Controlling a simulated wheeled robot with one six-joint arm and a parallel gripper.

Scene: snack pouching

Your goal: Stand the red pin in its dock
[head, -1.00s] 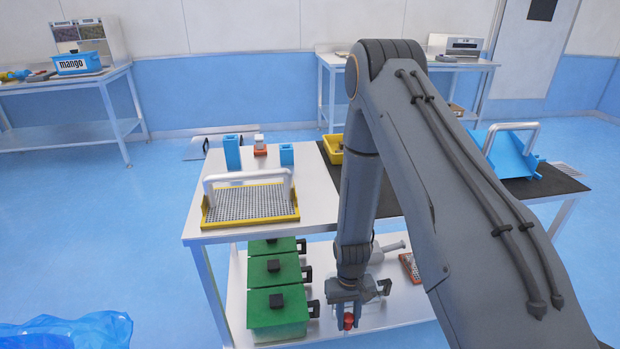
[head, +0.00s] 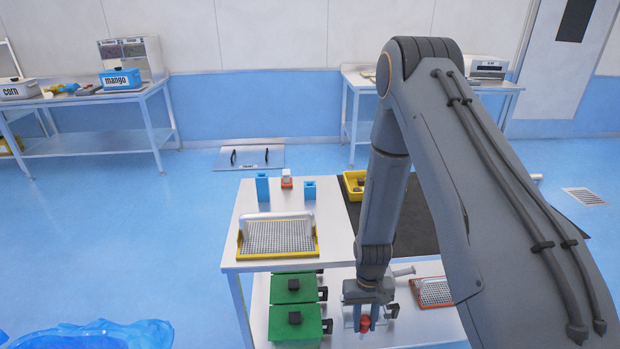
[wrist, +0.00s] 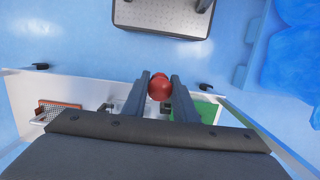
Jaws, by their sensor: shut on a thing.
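My gripper (head: 364,316) hangs low in front of the worktable and is shut on the red pin (head: 364,325). In the wrist view the rounded red pin (wrist: 159,87) sits between the two dark fingers. Its lower part is hidden. On the table's back left stand a tall blue block (head: 262,187), a shorter blue block (head: 310,190) and a small red-and-white piece (head: 286,180) between them. I cannot tell which of these, if any, is the dock.
A yellow-rimmed mesh tray (head: 278,255) lies on the table's front left. A yellow bin (head: 354,186) stands by the black mat (head: 415,225). Green boxes (head: 296,325) and a red-framed grid (head: 434,293) are on the lower shelf. Blue film (head: 90,335) lies on the floor at left.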

